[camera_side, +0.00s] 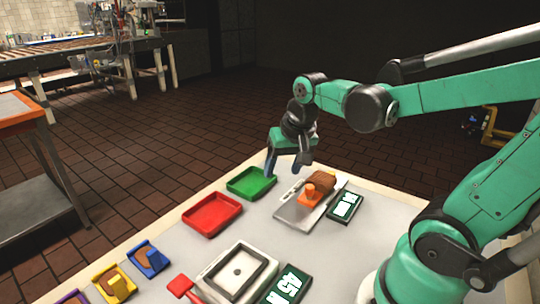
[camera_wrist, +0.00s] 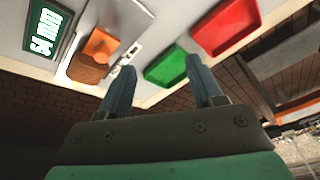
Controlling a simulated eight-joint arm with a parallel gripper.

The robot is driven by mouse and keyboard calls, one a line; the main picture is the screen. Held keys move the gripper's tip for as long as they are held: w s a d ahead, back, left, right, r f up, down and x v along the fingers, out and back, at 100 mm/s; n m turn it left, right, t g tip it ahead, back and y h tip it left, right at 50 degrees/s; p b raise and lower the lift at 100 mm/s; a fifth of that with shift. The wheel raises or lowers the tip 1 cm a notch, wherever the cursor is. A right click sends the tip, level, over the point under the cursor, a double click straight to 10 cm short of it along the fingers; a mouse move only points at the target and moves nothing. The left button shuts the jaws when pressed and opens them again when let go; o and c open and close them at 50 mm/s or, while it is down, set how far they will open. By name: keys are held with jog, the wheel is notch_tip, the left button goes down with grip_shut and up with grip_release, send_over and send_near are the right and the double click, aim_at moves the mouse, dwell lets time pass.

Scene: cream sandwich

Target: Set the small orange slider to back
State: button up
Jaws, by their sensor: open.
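The small orange slider (camera_side: 311,195) sits on a grey plate (camera_side: 291,212) near the far end of the table, with a brown block (camera_side: 322,180) against it. In the wrist view the orange slider (camera_wrist: 101,45) is at the upper left, beside the brown block (camera_wrist: 87,69). A display reading "54 mm" (camera_wrist: 48,34) lies next to it; in the side view this display (camera_side: 345,206) is to the right of the plate. My gripper (camera_side: 284,168) is open and empty, above the table's far edge, behind the slider and apart from it. Its two blue fingers (camera_wrist: 163,84) show in the wrist view.
A green tray (camera_side: 252,183) and a red tray (camera_side: 212,214) lie left of the plate. A second fixture (camera_side: 236,271) with a red handle and another display (camera_side: 286,286) is in front. Several coloured pieces (camera_side: 115,285) line the left edge.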

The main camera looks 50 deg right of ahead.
aim_at(310, 186)
jog(key=d+f+m+g, duration=0.1)
jog(key=d+m, duration=0.1)
jog(key=d, duration=0.1)
jog(key=s+d+f+m+g, duration=0.1)
jog(key=d+m, duration=0.1)
jog(key=m, duration=0.1)
jog(key=d+f+m+g+y, duration=0.1)
jog(key=d+m, duration=0.1)
jog(key=d, duration=0.1)
jog(key=shift+s+d+f+m+g, duration=0.2)
jog(key=shift+s+d+m+g, duration=0.1)
jog(key=shift+m, duration=0.1)
jog(key=shift+f, duration=2.8)
grip_shut()
